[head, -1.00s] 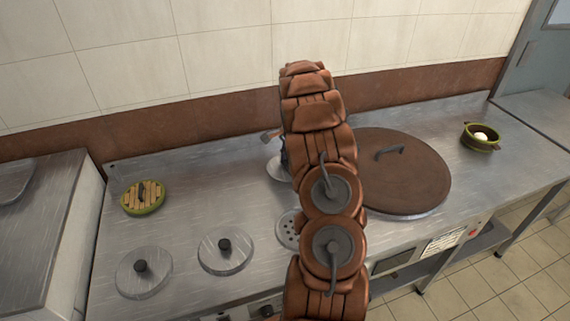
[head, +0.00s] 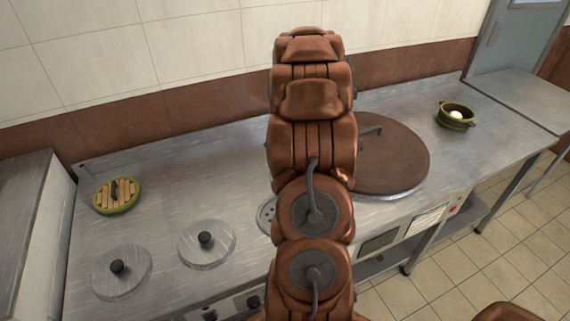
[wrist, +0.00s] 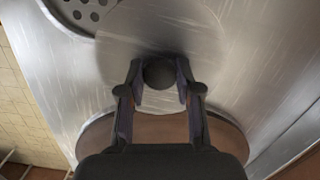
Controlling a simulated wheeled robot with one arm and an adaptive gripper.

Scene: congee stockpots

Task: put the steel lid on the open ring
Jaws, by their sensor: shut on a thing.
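In the wrist view my gripper (wrist: 159,80) is shut on the dark round knob (wrist: 159,72) of a steel lid (wrist: 205,35). The lid's pale disc spreads around and beyond the knob; its edge is hard to make out against the steel counter. A round steel plate with holes, apparently the open ring (wrist: 88,12), shows at the upper left of the wrist view. In the head view its left part (head: 265,213) shows beside my arm, which covers the rest. My gripper and the held lid are hidden behind my arm in the head view.
A large brown lid (head: 400,160) with a bar handle lies right of my arm. Two steel lids (head: 205,258) (head: 122,285) with black knobs sit front left. A green pot with a slatted top (head: 116,196) is at left; a green bowl (head: 455,118) holding something white is far right.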

